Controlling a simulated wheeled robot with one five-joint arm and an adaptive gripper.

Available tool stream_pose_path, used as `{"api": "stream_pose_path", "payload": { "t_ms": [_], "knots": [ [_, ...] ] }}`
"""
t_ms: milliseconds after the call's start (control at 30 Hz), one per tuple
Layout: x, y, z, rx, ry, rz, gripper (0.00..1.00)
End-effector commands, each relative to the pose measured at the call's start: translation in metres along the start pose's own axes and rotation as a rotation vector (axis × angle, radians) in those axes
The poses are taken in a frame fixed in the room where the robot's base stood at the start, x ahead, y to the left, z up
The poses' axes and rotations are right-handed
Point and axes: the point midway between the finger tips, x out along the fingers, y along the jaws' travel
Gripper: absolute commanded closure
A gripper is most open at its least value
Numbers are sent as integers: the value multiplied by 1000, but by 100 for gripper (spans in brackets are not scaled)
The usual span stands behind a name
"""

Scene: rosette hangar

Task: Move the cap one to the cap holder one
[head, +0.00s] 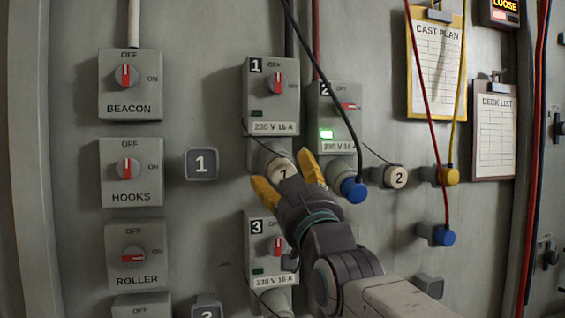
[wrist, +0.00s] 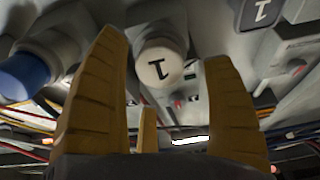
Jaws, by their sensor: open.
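Cap one (head: 284,169) is a round, pale cap marked 1. It sits on the socket under the switch box marked 1, and a thin cord runs to it. In the wrist view cap one (wrist: 161,68) shows between my yellow fingers. My gripper (head: 287,175) is open, with a finger on either side of the cap; whether they touch it I cannot tell. Cap holder one (head: 200,164) is a dark grey square marked 1 on the wall, left of the cap, with no cap on it. Its marked face also shows at top right in the wrist view (wrist: 264,12).
A blue plug (head: 353,190) with a dark cable sits in the box 2 socket, close right of my gripper. Cap two (head: 397,177) is farther right. Switch box 3 (head: 262,262) is below. Red and black cables hang in front of the wall.

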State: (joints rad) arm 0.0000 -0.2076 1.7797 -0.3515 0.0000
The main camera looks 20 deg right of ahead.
Motion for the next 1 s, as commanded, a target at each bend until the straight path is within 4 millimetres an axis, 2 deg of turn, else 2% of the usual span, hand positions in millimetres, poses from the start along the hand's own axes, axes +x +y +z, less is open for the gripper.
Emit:
{"api": "stream_pose_path", "payload": {
  "t_ms": [200, 400, 1000],
  "knots": [
    [18, 0, 0, 0, -1, 0, 25],
    [26, 0, 1, 0, -1, 0, 25],
    [28, 0, 1, 0, -1, 0, 25]
  ]
}}
